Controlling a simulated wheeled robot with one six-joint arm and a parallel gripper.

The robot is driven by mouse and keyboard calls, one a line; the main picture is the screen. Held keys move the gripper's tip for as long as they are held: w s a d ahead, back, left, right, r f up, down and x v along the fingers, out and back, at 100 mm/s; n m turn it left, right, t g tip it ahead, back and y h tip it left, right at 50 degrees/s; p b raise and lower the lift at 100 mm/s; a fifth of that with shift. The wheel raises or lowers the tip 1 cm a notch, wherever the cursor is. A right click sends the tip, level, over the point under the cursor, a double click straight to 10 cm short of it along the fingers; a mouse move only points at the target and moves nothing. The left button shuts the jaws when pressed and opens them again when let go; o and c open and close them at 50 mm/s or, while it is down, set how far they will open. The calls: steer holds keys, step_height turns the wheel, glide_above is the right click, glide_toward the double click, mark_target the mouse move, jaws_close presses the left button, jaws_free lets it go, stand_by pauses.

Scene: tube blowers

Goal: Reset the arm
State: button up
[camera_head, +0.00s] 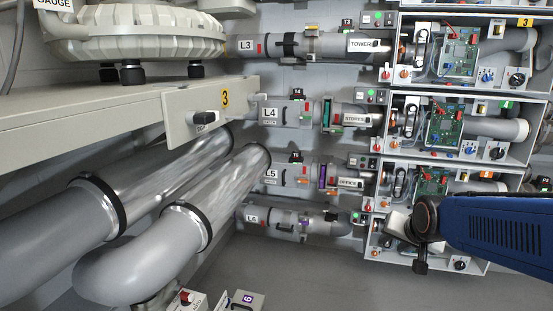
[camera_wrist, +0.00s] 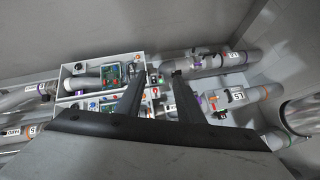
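My arm reaches in from the right edge in the head view, its blue link in front of the lower right control boxes. My gripper (camera_head: 418,240) is at its dark end, beside the lowest box, and its fingers are hard to make out there. In the wrist view, the two dark fingers of my gripper (camera_wrist: 158,75) stand apart with a gap between them. I see nothing held between them. Control boxes and tubes show beyond the fingertips. I cannot tell how far the fingers are from the boxes.
White open-front boxes with green circuit boards (camera_head: 446,125) are stacked at the right. Labelled tubes such as L3 (camera_head: 330,46) run into them. Large silver pipes (camera_head: 195,185) and a grey shelf (camera_head: 60,118) fill the left. Bare floor (camera_head: 310,275) shows at the bottom middle.

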steer(key=s+a+n+g, duration=0.1)
steer(key=s+n, duration=0.1)
steer(key=s, duration=0.9)
steer(key=s+a+f+n+g, duration=0.1)
steer(key=s+a+n+g, duration=0.1)
steer(key=s, duration=0.9)
steer(key=shift+s+n+y, duration=0.3)
steer(key=shift+s+n, duration=0.05)
steer(key=shift+n, duration=0.45)
steer(key=shift+f, duration=0.1)
